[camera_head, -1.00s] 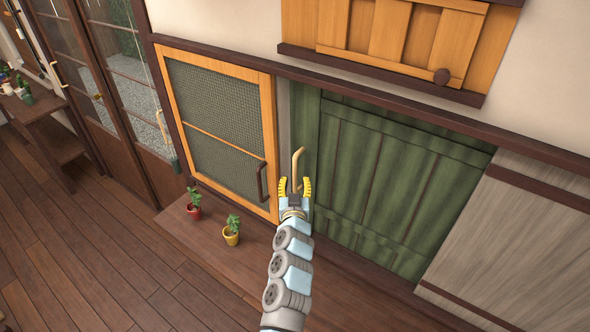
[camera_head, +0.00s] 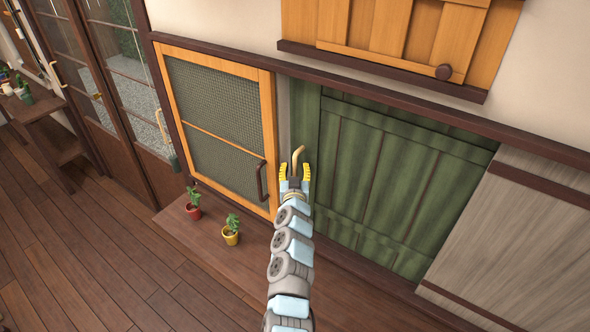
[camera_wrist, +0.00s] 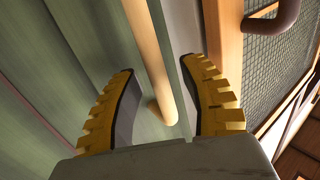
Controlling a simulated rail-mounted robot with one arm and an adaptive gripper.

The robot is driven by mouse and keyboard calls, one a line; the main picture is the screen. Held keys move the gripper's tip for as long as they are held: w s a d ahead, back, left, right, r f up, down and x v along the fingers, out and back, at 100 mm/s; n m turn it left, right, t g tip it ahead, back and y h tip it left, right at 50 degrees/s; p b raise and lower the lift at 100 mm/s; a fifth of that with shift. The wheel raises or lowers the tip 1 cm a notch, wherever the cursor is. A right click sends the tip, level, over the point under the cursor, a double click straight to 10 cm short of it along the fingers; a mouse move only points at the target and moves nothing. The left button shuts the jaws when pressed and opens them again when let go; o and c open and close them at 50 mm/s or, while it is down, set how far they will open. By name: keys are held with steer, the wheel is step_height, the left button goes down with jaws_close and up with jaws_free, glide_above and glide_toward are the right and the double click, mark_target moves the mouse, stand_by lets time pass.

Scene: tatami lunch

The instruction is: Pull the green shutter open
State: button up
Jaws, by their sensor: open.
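The green shutter (camera_head: 385,175) is a plank panel in the middle of the wall in the head view; its planks (camera_wrist: 60,60) fill the left of the wrist view. A tan wooden handle (camera_head: 298,155) stands at its left edge. In the wrist view the handle (camera_wrist: 150,60) runs down between the two yellow fingers. My gripper (camera_head: 295,175) is open, with one finger on each side of the handle. A gap shows between the handle and each finger in the wrist view. The handle's lower part is hidden behind my gripper in the head view.
An orange-framed mesh door (camera_head: 218,125) with a brown handle (camera_head: 261,181) is just left of the shutter. A grey wood panel (camera_head: 520,235) is on the right. Red (camera_head: 193,211) and yellow (camera_head: 231,236) plant pots stand on the ledge below.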

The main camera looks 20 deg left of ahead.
steer(key=shift+c, duration=0.2)
jaws_close()
